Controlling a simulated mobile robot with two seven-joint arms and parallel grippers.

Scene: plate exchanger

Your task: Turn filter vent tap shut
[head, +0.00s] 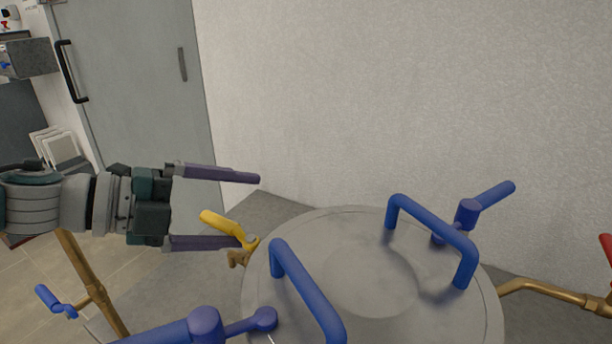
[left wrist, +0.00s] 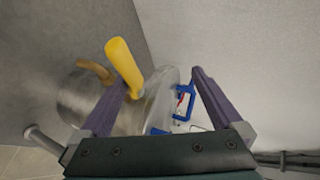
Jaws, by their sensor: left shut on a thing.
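The filter vent tap is a yellow lever (head: 222,224) on a short brass stub (head: 238,257), at the left side of the grey round vessel lid. My left gripper (head: 250,211) reaches in from the left, with its dark purple fingers well apart. My right gripper does not show.
The vessel lid (head: 375,270) bears two blue bar handles (head: 303,290) and blue clamps (head: 466,215). A brass pipe with a small blue tap (head: 58,303) stands at lower left. A white wall (head: 400,100) and a grey door (head: 140,80) are behind.

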